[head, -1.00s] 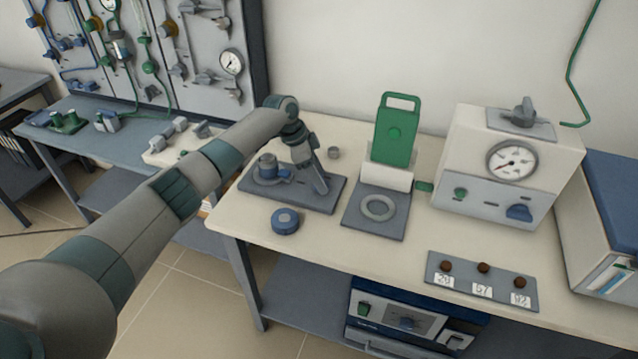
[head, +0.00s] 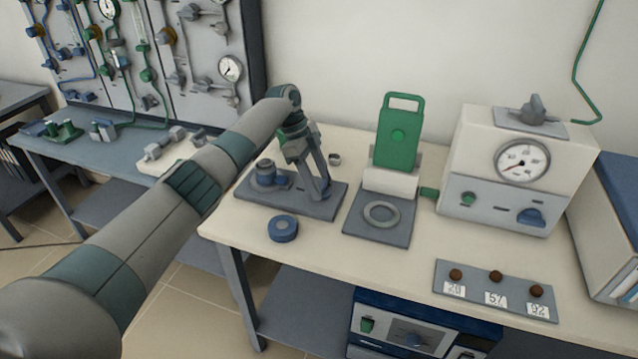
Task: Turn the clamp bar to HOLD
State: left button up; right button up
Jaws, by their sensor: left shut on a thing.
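A dark grey plate (head: 245,196) lies on the left part of the cream bench. A blue-grey cylinder with a short blue part (head: 265,172) stands on its left half. My left gripper (head: 324,192) points down over the plate's right half, its fingertips low near the surface. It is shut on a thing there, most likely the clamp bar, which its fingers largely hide. I can read no HOLD mark. My right gripper is not in view.
A round blue piece (head: 283,228) lies in front of the plate. A green-handled stand (head: 397,135) with a ring plate (head: 356,228) is to the right. A gauge box (head: 480,165) and a labelled strip (head: 515,306) are further right.

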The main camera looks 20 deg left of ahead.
pick_arm(q)
jog(key=o, duration=1)
jog(key=shift+o, duration=0.2)
jog(key=shift+r, duration=0.1)
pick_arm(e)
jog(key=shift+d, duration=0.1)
pick_arm(q)
jog(key=shift+a+r, duration=0.25)
jog(key=shift+r, duration=0.15)
jog(key=b+v, duration=0.2)
jog(key=v, duration=1.4)
jog(key=shift+r+b, duration=0.2)
jog(key=shift+b, duration=0.1)
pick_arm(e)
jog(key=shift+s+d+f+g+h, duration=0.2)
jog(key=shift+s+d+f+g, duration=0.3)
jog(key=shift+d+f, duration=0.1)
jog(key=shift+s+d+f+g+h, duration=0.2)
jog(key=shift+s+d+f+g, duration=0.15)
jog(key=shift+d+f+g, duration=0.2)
